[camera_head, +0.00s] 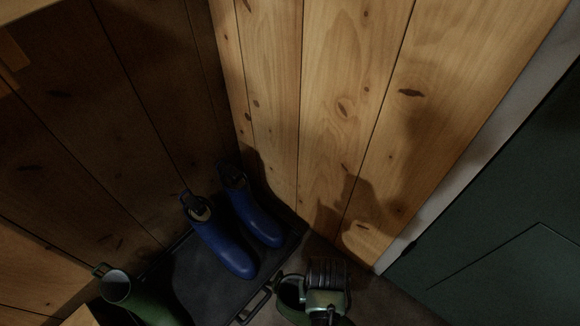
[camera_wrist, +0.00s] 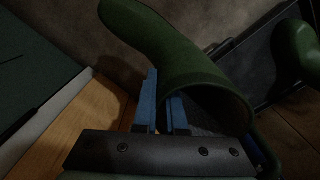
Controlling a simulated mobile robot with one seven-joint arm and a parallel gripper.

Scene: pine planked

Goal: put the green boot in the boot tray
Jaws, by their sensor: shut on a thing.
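My gripper (camera_head: 305,287) is shut on the wall at the opening of a green boot (camera_head: 290,301) at the bottom of the head view. In the wrist view my blue fingers (camera_wrist: 163,105) pinch the rim of this boot (camera_wrist: 175,50), whose foot points up and left. The dark boot tray (camera_head: 207,287) lies on the floor in the corner. The held boot is beside the tray's right edge, not over its middle; its height is unclear. A second green boot (camera_head: 150,302) is at the tray's left end, and shows in the wrist view (camera_wrist: 297,48).
Two blue boots (camera_head: 225,250) stand in the back of the tray, against the plank walls. A bare patch of tray lies between them and the second green boot. A tray handle (camera_head: 254,306) is near the held boot. A dark green door (camera_head: 500,240) is at right.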

